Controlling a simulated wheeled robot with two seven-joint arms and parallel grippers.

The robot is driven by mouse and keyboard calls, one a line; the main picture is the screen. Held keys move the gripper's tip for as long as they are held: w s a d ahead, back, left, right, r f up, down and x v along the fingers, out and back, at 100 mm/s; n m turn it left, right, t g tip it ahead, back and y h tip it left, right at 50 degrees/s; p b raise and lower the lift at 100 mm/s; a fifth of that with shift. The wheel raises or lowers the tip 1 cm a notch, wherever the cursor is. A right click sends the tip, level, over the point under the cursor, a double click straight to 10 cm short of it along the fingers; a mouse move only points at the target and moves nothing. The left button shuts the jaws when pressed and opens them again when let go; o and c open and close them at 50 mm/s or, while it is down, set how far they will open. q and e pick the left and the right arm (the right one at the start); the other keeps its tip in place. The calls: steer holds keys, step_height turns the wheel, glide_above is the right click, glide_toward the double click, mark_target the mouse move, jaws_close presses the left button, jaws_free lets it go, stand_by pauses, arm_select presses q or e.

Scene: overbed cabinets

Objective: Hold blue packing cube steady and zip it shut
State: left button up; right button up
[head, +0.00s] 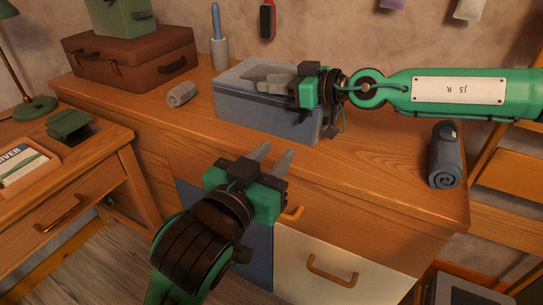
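The blue packing cube (250,108) is a grey-blue box-shaped bag standing on the wooden cabinet top. My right gripper (262,82) lies over the cube's top from the right, its fingers pointing left. Its fingers look close together, but I cannot tell whether they are shut on anything. They and the hand hide part of the cube's top and its right end, and I cannot make out the zip pull. My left gripper (276,149) is in front of and below the cube, at the cabinet's front edge. Its two fingers are apart and empty, pointing up and slightly right.
A small grey roll (181,94) and a brush holder (220,53) are left of the cube. A brown suitcase (130,60) lies at the back left. A drawer handle (332,272) protrudes below.

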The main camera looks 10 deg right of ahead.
steer(key=r, duration=0.2)
glide_above(303, 117)
steer(key=w+d, duration=0.2)
steer(key=d, duration=0.2)
steer(key=shift+w+d+f, duration=0.1)
steer(key=shift+d+f, duration=0.1)
